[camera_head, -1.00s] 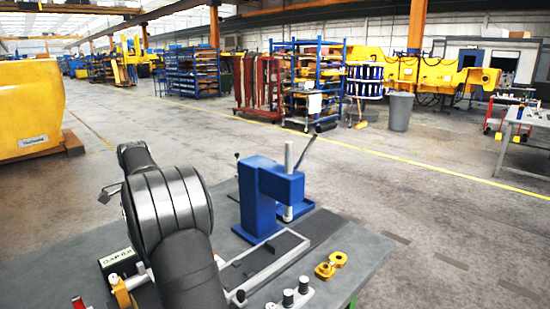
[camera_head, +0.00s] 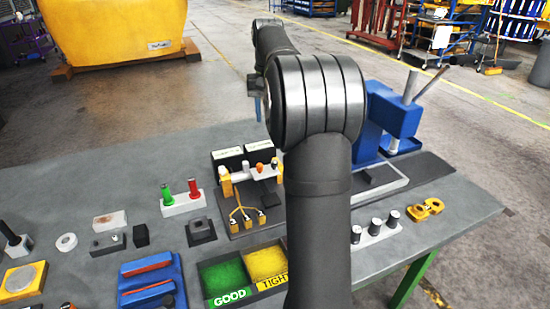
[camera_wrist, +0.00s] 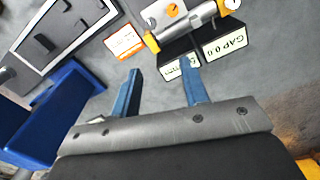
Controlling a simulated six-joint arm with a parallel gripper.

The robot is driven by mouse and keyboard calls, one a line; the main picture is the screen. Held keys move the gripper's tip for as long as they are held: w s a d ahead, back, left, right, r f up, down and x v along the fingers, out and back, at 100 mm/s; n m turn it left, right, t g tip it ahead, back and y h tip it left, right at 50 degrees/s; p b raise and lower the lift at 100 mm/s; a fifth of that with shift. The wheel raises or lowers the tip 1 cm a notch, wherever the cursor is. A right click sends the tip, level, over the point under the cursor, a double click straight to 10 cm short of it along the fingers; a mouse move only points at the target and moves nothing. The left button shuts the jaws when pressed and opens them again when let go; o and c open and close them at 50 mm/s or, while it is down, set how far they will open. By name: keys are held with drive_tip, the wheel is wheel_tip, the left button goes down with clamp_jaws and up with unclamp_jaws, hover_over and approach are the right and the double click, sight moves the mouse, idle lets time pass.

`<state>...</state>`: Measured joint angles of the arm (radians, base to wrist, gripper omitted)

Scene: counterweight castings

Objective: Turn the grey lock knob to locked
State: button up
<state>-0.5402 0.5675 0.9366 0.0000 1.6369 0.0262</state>
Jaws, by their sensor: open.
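My gripper (camera_wrist: 161,66) is open and empty in the wrist view, its two blue fingers well apart above the grey tabletop. Ahead of the fingertips is a silver cylinder with yellow ends (camera_wrist: 186,27) beside a white plate with small round dials. I cannot tell for sure which part is the grey lock knob. In the head view the fixture (camera_head: 240,175) with silver cylinder, yellow ends and an orange knob (camera_head: 260,167) stands left of my arm. My gripper is mostly hidden behind my arm there.
Black boxes with white labels (camera_wrist: 223,46) stand by the cylinder. The blue press (camera_head: 385,118) is right of my arm. Green and red pegs (camera_head: 182,198), GOOD and TIGHT bins (camera_head: 225,278) and a blue tray (camera_head: 150,280) are nearer. Bare table lies at back left.

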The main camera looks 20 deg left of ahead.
drive_tip(key=f+n, duration=0.2)
drive_tip(key=f, duration=0.2)
drive_tip(key=d+f+n, duration=0.1)
drive_tip(key=f+n, duration=0.1)
drive_tip(key=f, duration=0.3)
drive_tip(key=s+d+f+n, duration=0.1)
drive_tip(key=f+n, duration=0.1)
drive_tip(key=f, duration=0.3)
drive_tip(key=shift+s+d+f, duration=0.1)
drive_tip(key=shift+f, duration=0.1)
drive_tip(key=shift+c, duration=0.2)
